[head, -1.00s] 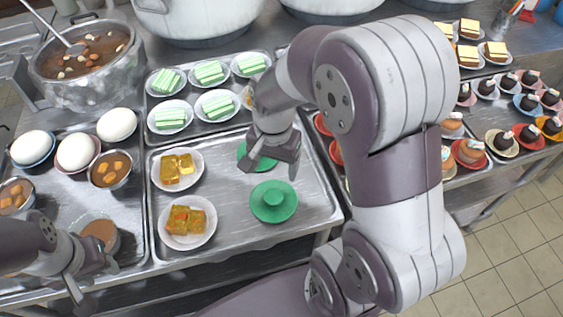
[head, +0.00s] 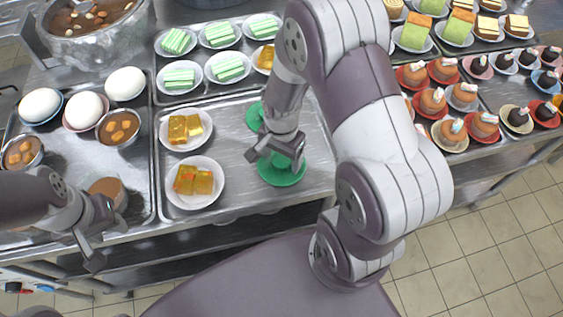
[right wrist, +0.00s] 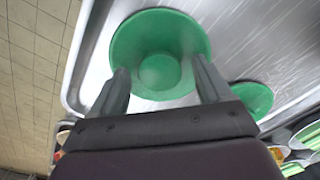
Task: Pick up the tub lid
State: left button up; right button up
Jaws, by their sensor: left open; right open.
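A round green lid (head: 282,176) with a raised knob lies on the right part of a metal tray; my right arm partly covers it in the head view. In the right wrist view the lid (right wrist: 135,32) shows with its knob between the two fingertips. My right gripper (head: 274,158) is open over the lid, its fingers either side of the knob; I cannot tell whether they touch it. A second green round piece (head: 254,116) lies behind it, partly hidden by my arm, and shows in the right wrist view (right wrist: 252,98). My left gripper (head: 97,240) is open and empty at the left front.
Two plates of yellow cake (head: 194,183) stand left of the lid on the same tray (head: 236,200). Green-striped cakes (head: 228,66) stand behind. Bowls and white buns (head: 87,110) fill the left tray. A stockpot (head: 97,35) stands at the back left, and dessert plates at the right.

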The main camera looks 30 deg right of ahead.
jog(key=c, duration=1.1)
jog(key=shift+r, duration=0.1)
